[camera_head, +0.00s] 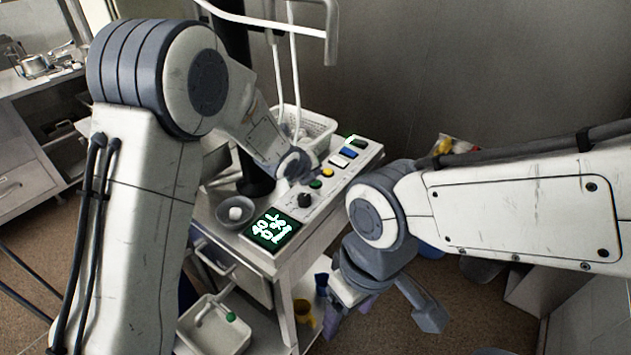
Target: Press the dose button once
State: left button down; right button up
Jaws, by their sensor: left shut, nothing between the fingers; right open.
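A light control panel (325,193) lies on top of a cart, with a lit green-on-black display (272,229) at its near end. I cannot read which one is the dose button. My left gripper (297,170) is shut and empty, close to the panel's left edge by the green button; contact cannot be told. My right gripper (388,302) is open and empty, low to the right of the cart.
A white perforated basket (318,128) stands behind my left gripper. A grey bowl (236,213) with a white round thing sits left of the display. A white tray (208,330) and a yellow cup (302,310) are lower down. A counter (30,150) stands at left.

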aim_at(315, 188)
pick_arm(q)
jog(key=shift+f, duration=0.1)
jog(key=shift+f+b, duration=0.35)
jog(key=shift+b, duration=0.3)
jog(key=shift+f+b, duration=0.45)
jog(key=shift+b, duration=0.15)
dwell(0.5)
jog(key=shift+r, duration=0.1)
jog(key=shift+r+p, duration=0.65)
jog(key=shift+r, duration=0.15)
notch_tip(315, 188, up, 5)
jog(key=p, duration=0.4)
